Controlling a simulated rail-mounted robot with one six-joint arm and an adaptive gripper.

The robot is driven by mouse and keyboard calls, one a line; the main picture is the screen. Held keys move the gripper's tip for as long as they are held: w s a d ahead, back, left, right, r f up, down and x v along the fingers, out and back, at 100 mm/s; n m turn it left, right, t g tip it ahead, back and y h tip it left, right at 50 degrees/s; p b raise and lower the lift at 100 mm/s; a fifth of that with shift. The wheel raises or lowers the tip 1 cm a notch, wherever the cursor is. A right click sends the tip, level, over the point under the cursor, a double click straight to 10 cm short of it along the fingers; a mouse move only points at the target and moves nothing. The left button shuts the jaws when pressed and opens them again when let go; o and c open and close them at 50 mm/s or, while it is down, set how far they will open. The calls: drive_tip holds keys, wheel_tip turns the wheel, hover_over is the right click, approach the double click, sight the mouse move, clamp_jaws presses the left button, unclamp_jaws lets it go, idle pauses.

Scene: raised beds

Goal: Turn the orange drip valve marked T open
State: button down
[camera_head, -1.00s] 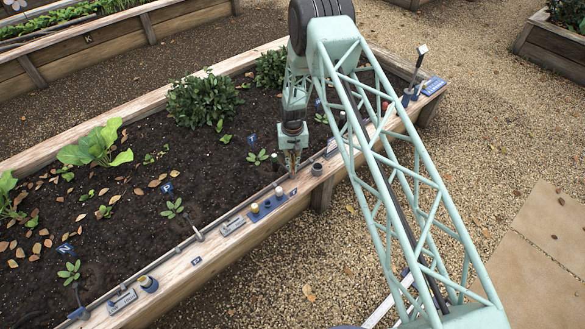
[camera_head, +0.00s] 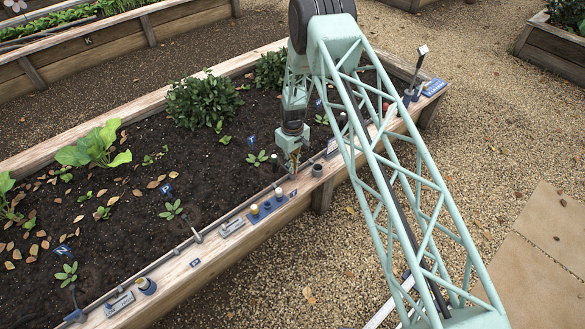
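The blue tag that appears to read T (camera_head: 252,139) stands in the soil beside a small seedling (camera_head: 257,158). My gripper (camera_head: 294,168) points down over the front edge of the near bed, right of that seedling and close to the drip line. A small orange-yellow patch shows at its fingers; I cannot tell whether it is the valve or part of the gripper. No orange valve handle can be made out clearly. The fingers are too small to show whether they are open or touching anything.
The bed's front plank (camera_head: 215,247) carries a blue holder with pegs (camera_head: 267,207), a grey cup (camera_head: 317,170) and metal plates. A leafy bush (camera_head: 200,101) grows behind my gripper. A blue tag marked P (camera_head: 166,188) stands left.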

idle(0.4)
drive_tip(key=c, duration=2.9)
unclamp_jaws()
drive_tip(key=shift+o, duration=0.2)
drive_tip(key=shift+r, duration=0.25)
wheel_tip(320, 180, up, 12)
drive_tip(key=shift+f, duration=0.2)
